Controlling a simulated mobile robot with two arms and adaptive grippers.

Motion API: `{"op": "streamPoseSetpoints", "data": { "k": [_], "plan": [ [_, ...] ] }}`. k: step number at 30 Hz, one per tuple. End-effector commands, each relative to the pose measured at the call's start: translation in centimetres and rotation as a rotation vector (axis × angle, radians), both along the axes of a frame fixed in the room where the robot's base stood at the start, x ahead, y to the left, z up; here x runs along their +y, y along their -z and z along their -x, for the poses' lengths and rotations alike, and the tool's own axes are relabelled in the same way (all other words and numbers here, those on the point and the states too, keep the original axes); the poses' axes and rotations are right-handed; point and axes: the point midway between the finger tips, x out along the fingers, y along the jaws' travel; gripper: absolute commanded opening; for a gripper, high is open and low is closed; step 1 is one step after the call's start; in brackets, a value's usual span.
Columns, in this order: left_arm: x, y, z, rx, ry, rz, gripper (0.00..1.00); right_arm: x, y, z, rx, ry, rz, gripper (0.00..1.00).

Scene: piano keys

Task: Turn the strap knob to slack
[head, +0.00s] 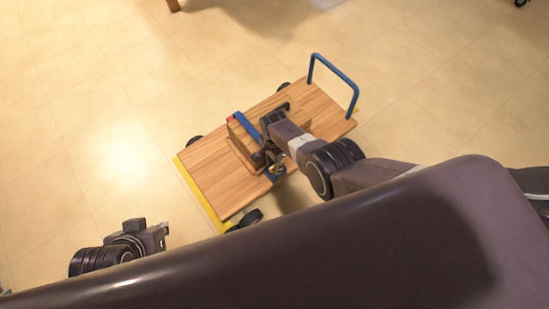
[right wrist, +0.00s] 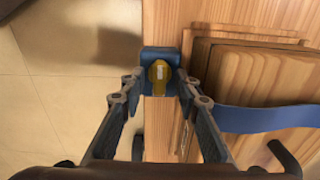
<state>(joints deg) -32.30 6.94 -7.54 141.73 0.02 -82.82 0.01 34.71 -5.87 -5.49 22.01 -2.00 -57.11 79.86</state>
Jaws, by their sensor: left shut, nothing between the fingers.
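The strap knob (right wrist: 158,78) is yellow with a pale upright mark and sits on a blue block (right wrist: 160,53) at the edge of the wooden deck. My right gripper (right wrist: 160,84) is open, with one finger on each side of the knob; narrow blue gaps show between knob and fingers. In the head view the right gripper (head: 276,169) is over the cart's near edge and largely hides the knob. A blue strap (right wrist: 265,118) crosses the wooden boards; it also shows in the head view (head: 244,126). My left gripper (head: 162,238) is shut and empty, away from the cart.
The wooden cart (head: 215,185) has dark wheels, a yellow edge and a blue handle (head: 335,70) at its far right end. Stacked boards (right wrist: 270,75) lie on the deck beside the knob. The tiled floor around the cart is mostly clear.

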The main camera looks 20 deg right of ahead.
Motion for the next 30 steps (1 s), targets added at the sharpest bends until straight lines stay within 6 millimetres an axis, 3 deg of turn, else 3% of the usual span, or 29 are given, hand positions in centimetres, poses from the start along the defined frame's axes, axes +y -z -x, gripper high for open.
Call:
{"op": "streamPoseSetpoints", "data": {
  "k": [14,30],
  "plan": [
    [0.0,0.0,0.1,0.003,-0.003,0.001,0.0,0.0,-2.9,0.0,-0.003,0.0,-0.001,0.3],
    [0.0,0.0,0.2,0.003,-0.003,0.001,0.0,0.0,-9.8,0.0,-0.003,0.002,-0.001,0.3]
  ]
}}
